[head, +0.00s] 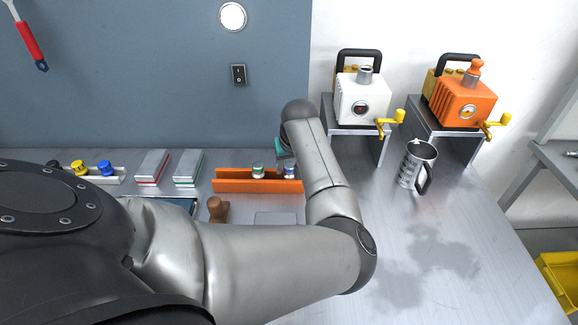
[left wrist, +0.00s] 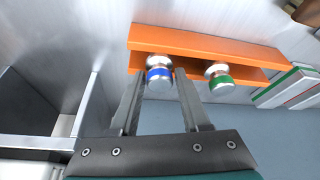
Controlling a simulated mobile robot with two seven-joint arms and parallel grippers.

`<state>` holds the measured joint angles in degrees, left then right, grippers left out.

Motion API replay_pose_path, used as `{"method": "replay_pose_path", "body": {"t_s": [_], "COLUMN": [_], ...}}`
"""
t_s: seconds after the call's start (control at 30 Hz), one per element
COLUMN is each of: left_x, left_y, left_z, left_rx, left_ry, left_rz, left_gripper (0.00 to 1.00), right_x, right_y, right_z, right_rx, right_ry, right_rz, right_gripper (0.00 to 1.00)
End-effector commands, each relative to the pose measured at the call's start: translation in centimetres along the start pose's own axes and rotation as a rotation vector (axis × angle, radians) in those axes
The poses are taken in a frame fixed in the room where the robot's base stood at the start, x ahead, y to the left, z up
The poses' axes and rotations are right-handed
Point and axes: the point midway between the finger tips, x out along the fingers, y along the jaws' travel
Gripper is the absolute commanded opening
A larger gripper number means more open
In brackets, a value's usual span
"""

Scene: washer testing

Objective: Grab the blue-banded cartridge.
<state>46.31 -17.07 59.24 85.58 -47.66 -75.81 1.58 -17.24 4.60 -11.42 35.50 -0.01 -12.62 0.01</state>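The blue-banded cartridge (head: 289,173) stands at the right end of the orange rack (head: 235,186), partly beneath my left gripper (head: 286,160). In the left wrist view, its silver body and blue band (left wrist: 159,74) appear between the tips of my left gripper's fingers (left wrist: 159,75). The fingers are apart, with a visible gap on each side, so the gripper is open and empty. A green-banded cartridge (head: 257,171) stands to its left in the same rack; it also shows in the left wrist view (left wrist: 220,80). My right gripper is not in view.
A metal mug (head: 416,165) stands on the right of the bench. White (head: 361,97) and orange (head: 462,100) cranked machines sit on metal stands behind it.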

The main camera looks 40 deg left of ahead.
Motion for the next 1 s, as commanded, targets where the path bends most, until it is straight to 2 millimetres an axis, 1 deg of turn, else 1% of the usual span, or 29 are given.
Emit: {"method": "replay_pose_path", "body": {"t_s": [0.03,0.3,0.4,0.83,0.93,1.0], "left_x": [0.0,0.0,0.0,-0.2,-1.2,-2.4], "left_y": [0.0,0.0,0.0,0.0,0.0,0.0], "left_z": [0.0,0.0,0.0,-0.2,-0.6,-1.2], "left_rx": [0.000,0.000,0.000,0.000,-0.001,-0.002], "left_ry": [0.000,0.000,0.000,0.002,0.004,0.006], "left_rz": [0.000,0.000,0.000,0.000,0.000,0.001], "left_gripper": [0.40,0.10,0.00,0.00,0.00,0.00], "right_x": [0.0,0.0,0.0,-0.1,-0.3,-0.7], "right_y": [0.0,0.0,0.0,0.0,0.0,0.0], "right_z": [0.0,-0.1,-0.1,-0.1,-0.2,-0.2], "right_rx": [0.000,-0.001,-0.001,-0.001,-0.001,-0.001], "right_ry": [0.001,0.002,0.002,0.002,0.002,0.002], "right_rz": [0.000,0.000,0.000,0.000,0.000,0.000], "right_gripper": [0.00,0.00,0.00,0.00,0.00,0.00]}}
